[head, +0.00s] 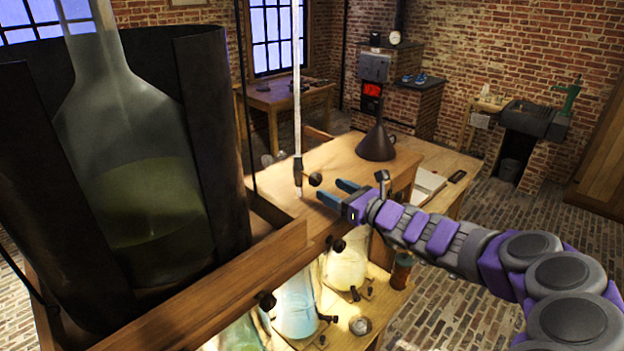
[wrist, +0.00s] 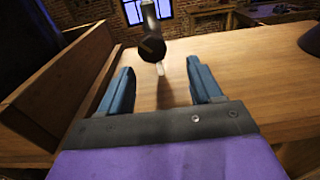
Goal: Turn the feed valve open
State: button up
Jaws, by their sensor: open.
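The feed valve (head: 299,172) hangs at the lower end of a pale vertical tube, above the wooden bench top. A round dark knob (head: 315,179) sticks out from its side. In the wrist view the valve's dark round end (wrist: 152,46) is ahead of the fingers, with a short pale spout (wrist: 160,69) below it. My gripper (head: 331,192) is open, its two blue fingers pointing toward the valve. In the wrist view my gripper (wrist: 160,80) has the spout showing between its fingertips. The fingers look empty, and I cannot tell whether they touch the valve.
A large glass bottle (head: 130,170) with greenish liquid stands in a dark holder at left. A wooden rail (head: 190,287) runs below it. A dark funnel (head: 377,145) stands on the bench behind my gripper. Glass jars (head: 295,303) sit lower, under the rail.

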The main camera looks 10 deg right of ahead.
jog(key=shift+s+d, duration=0.1)
jog(key=shift+d, duration=0.35)
jog(key=p+v, duration=0.2)
jog(key=v, duration=0.9)
jog(key=shift+d, duration=0.5)
jog(key=shift+s+d, duration=0.1)
jog(key=shift+d, duration=0.1)
jog(key=shift+a+p, duration=0.25)
jog(key=shift+p, duration=0.25)
jog(key=v, duration=1.7)
jog(key=shift+s+f+b, duration=0.25)
jog(key=shift+b, duration=0.1)
